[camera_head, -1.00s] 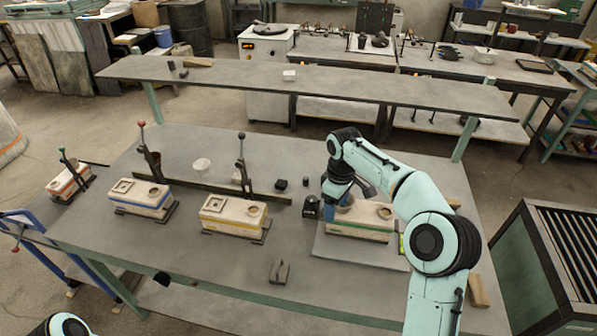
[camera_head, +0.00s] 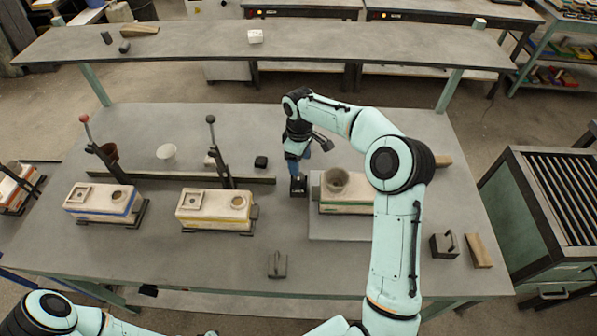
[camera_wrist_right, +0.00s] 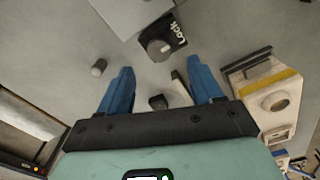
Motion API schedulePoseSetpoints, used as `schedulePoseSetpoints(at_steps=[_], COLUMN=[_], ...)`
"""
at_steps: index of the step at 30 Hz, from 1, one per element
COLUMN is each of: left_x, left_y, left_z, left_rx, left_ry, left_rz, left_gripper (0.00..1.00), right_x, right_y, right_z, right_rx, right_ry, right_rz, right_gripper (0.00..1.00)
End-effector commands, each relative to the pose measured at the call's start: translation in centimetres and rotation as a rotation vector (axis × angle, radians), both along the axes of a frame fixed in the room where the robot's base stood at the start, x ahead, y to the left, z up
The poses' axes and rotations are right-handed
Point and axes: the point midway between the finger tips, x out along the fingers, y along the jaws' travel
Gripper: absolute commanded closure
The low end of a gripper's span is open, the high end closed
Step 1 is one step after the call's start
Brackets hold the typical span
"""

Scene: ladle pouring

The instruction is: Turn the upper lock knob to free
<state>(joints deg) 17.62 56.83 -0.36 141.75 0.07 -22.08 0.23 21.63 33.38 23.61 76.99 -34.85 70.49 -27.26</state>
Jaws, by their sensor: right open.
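A black lock block (camera_head: 298,187) with white lettering stands at the left end of the green-banded mould box (camera_head: 345,207). In the right wrist view its dark round knob (camera_wrist_right: 158,46) sits beside a label reading "Lock". I cannot tell whether this is the upper knob or which way it is turned. My right gripper (camera_head: 297,168) is above the block, pointing down. In the wrist view the gripper (camera_wrist_right: 160,68) has its blue fingers spread, with the knob apart from them, just beyond the tips. My left arm shows at the bottom left; its gripper is outside the view.
A grey cup (camera_head: 348,184) stands on the green-banded box. The yellow-banded box (camera_head: 215,210) and blue-banded box (camera_head: 103,202) lie left, with upright levers behind. A handled dark block (camera_head: 444,246) lies right. The front middle of the table is mostly clear.

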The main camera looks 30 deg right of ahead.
Motion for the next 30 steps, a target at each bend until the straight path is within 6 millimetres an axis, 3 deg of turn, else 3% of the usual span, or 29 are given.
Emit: schedulePoseSetpoints(at_steps=[3,9,23,28,30], left_x=[0.1,0.2,0.3,0.3,0.3], left_y=[0.0,0.0,0.0,0.0,0.0], left_z=[0.0,0.1,0.2,0.2,0.2], left_rx=[0.001,0.000,0.000,0.000,0.000], left_ry=[-0.002,-0.003,-0.004,-0.004,-0.004], left_rz=[0.000,0.000,0.000,0.000,0.000], left_gripper=[0.57,0.57,0.57,0.57,0.57], right_x=[0.0,0.1,0.1,0.1,0.1], right_y=[0.0,0.0,0.0,0.0,0.0], right_z=[-2.6,-5.5,-6.7,-6.7,-6.7], right_rx=[0.001,0.002,0.000,0.000,0.000], right_ry=[0.002,0.000,-0.002,-0.002,-0.002], right_rz=[0.000,-0.001,-0.001,-0.001,-0.001], right_gripper=[0.35,0.35,0.35,0.90,0.91])
